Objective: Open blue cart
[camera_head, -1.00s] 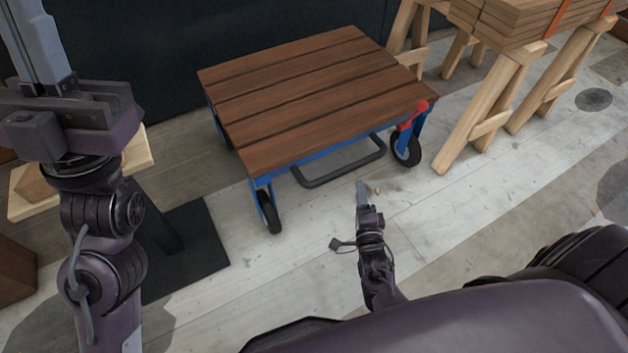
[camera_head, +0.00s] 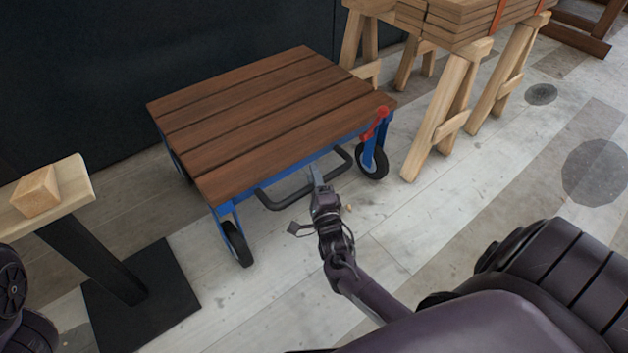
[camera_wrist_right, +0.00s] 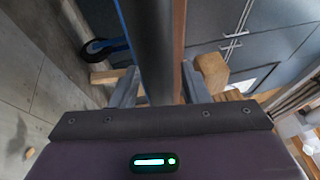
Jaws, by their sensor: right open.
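The blue cart has a brown slatted wooden top (camera_head: 265,120), a blue frame and black wheels. A dark grey bar handle (camera_head: 275,203) sticks out low at its near side. A red lever (camera_head: 375,124) sits at the cart's near right corner. My right gripper (camera_head: 316,174) is open at the handle, its fingertips by the bar. In the right wrist view the dark bar (camera_wrist_right: 152,45) runs between the two spread fingers (camera_wrist_right: 160,85); whether they touch it I cannot tell. My left gripper is out of view; only part of that arm shows at the left edge.
Wooden trestles (camera_head: 440,125) carrying stacked planks (camera_head: 465,22) stand close to the cart's right. A stand with a wooden block (camera_head: 37,190) and black base plate (camera_head: 140,300) is at left. A dark wall (camera_head: 90,70) is behind. Floor in front is clear.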

